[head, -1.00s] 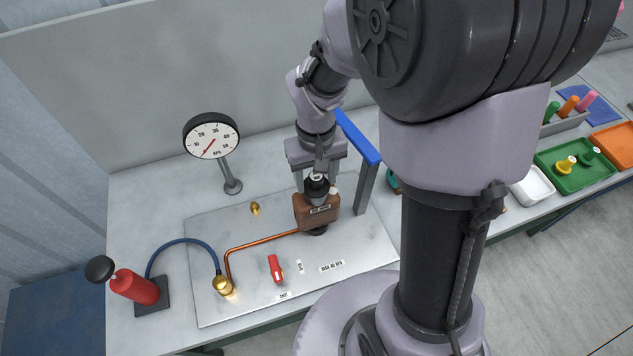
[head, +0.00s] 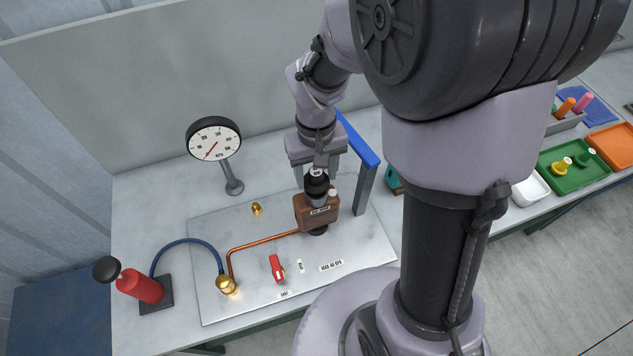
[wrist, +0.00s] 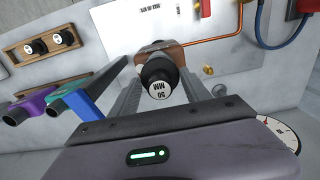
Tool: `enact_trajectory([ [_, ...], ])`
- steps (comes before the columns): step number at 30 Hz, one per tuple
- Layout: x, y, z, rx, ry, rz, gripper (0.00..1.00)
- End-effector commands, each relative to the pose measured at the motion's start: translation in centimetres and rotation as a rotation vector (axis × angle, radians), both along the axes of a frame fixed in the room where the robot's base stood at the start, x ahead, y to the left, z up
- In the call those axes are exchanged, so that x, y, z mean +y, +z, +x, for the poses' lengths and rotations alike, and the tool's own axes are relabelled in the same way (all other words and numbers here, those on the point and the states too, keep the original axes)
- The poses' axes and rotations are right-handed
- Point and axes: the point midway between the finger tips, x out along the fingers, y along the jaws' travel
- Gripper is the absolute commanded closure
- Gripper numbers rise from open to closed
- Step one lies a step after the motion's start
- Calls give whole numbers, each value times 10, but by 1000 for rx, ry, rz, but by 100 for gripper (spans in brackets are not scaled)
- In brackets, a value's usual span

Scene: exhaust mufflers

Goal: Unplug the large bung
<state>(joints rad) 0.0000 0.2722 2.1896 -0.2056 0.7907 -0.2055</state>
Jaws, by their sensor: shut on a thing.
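The large bung (head: 316,182) is black with a white top. In the wrist view the top of this bung (wrist: 159,83) reads "50 MM". It stands upright at the top of a small brown muffler box (head: 308,216), with a grey collar below it. I cannot tell how deep it sits in the collar. My gripper (head: 317,172) comes down from above, shut on the bung. In the wrist view my gripper's fingers (wrist: 161,86) lie on both sides of it. The brown box (wrist: 176,52) shows partly behind the bung.
A blue-topped stand (head: 358,138) is close right of my gripper. A dial gauge (head: 213,138) stands at the left. A copper pipe (head: 262,241) runs to a brass fitting (head: 227,285). A red lever (head: 276,268) and red pump (head: 140,286) are in front.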

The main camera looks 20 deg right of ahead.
Motion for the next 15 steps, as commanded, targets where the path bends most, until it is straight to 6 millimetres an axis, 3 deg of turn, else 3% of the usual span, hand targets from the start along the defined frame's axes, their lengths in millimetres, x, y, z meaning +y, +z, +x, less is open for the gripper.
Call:
enact_trajectory([
  [15,0,22,0,-1,0,0,100],
])
